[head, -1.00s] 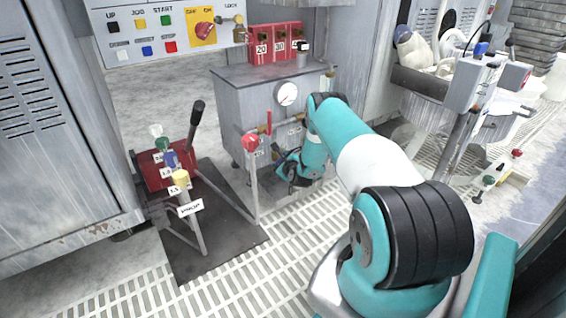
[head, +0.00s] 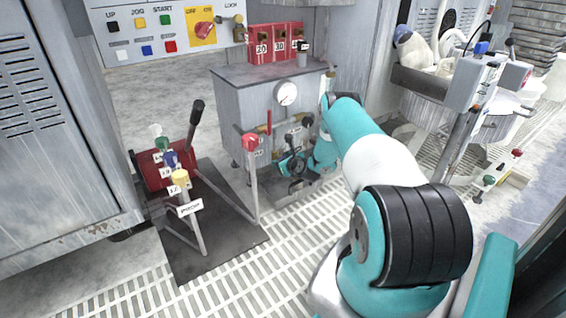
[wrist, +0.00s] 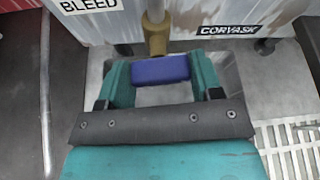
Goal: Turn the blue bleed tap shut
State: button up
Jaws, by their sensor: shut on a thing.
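The blue bleed tap (wrist: 160,70) shows in the wrist view as a blue handle on a brass body (wrist: 155,36) below a pale pipe. Its handle lies crosswise in that view, at right angles to the pipe. My gripper (wrist: 161,77) has one teal finger at each end of the handle and is shut on it. In the head view my gripper (head: 292,165) is low at the front of the grey cabinet (head: 245,110), and the tap cannot be made out there. A BLEED label (wrist: 88,5) is at the upper left of the wrist view.
A red-knobbed post (head: 250,142) stands just left of my gripper. A gauge (head: 287,92) is on the cabinet above. A red lever block (head: 165,168) and a yellow-capped post (head: 180,178) stand further left on a dark mat. Slatted floor lies in front.

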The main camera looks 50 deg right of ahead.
jog(key=shift+f+m+y, duration=0.1)
jog(key=shift+m+y, duration=0.4)
jog(key=shift+m, duration=0.1)
jog(key=o, duration=0.9)
jog(key=p+v, duration=0.9)
jog(key=v, duration=0.8)
jog(key=shift+s, duration=0.3)
